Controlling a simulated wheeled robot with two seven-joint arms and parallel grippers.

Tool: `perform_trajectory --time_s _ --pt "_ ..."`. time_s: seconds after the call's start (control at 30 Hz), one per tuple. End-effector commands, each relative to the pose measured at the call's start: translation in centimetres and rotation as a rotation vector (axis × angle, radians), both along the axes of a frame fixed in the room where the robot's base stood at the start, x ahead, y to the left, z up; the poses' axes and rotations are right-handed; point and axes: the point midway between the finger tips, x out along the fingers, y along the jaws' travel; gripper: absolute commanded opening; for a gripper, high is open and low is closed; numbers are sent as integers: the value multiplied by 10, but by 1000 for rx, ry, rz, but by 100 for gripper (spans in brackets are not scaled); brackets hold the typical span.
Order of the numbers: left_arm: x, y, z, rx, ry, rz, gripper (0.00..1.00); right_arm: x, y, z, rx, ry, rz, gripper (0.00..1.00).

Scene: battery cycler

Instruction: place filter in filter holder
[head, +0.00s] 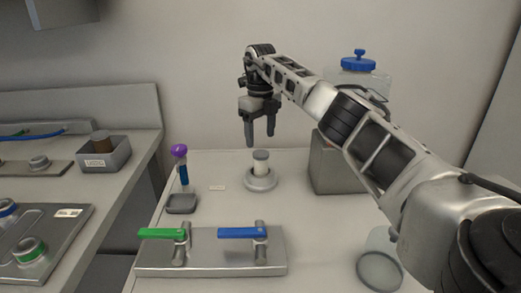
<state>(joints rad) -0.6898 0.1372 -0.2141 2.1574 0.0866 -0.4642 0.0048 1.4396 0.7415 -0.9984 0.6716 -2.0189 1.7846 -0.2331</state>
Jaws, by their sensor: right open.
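A small pale cylinder (260,168), which looks like the filter, stands upright in the middle of a round whitish holder (260,184) on the white table. Its top is a little greyer than its side. I cannot tell how deep it sits in the holder. My right gripper (260,142) points straight down above the cylinder, open and empty. Its dark fingertips are apart, with a small gap between them and the cylinder's top. My left gripper is not in view.
A metal plate with green and blue valve handles (210,262) lies in front. A purple-capped tube (181,168) and small grey tray (181,206) stand left. A grey box (328,168) and blue-lidded container (357,68) stand right, partly behind my arm. A glass vessel (379,272) is front right.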

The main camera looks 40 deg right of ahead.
Motion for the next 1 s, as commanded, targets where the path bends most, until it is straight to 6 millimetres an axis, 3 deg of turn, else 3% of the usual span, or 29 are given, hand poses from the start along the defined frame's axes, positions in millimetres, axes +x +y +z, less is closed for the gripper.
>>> perform_trajectory --time_s 0.1,0.23,0.87,1.0 --pt "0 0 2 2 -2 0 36 1 0 20 0 -2 0 64" --pt "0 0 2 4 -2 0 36 0 0 30 0 0 -1 64" --pt "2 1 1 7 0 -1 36 0 0 33 0 1 0 64" --pt "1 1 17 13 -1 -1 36 0 0 51 0 0 0 64"
